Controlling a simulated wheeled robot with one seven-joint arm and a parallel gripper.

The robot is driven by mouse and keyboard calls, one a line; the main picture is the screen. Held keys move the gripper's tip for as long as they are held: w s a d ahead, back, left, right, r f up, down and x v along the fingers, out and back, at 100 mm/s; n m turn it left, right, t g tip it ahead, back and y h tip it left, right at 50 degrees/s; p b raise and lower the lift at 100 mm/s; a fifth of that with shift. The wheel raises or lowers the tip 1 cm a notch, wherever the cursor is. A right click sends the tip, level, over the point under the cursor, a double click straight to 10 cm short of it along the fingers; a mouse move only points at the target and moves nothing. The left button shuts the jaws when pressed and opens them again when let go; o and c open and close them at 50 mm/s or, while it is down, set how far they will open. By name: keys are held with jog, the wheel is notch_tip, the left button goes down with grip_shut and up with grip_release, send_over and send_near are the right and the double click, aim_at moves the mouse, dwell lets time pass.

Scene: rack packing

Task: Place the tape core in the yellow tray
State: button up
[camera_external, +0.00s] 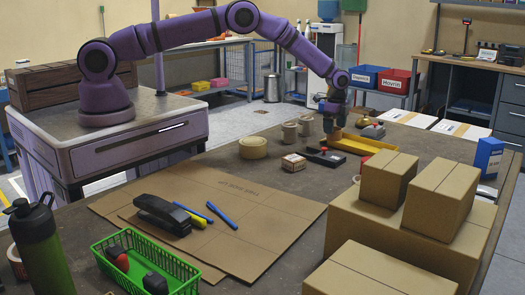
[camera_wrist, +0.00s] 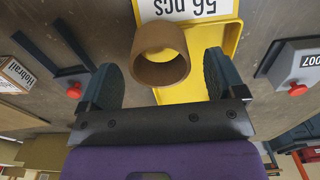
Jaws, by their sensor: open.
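The tape core (camera_wrist: 160,55), a short brown cardboard ring, is between the spread fingers of my gripper (camera_wrist: 162,78) in the wrist view, with a gap on each side. It overlaps the yellow tray (camera_wrist: 228,42), which has a white "56 pcs" label; whether it rests on the tray floor I cannot tell. In the external view my gripper (camera_external: 333,124) points down at the left end of the yellow tray (camera_external: 365,144). My gripper is open.
Tan rolls (camera_external: 290,132) and a wider roll (camera_external: 253,148) stand left of the tray. A dark scale (camera_external: 324,157) and a small box (camera_external: 293,162) are in front. Another scale (camera_external: 373,130) is behind. Cardboard boxes (camera_external: 405,225) fill the right front; a green basket (camera_external: 140,262) is front left.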

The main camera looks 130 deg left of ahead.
notch_tip(320, 180, up, 10)
dwell(0.4)
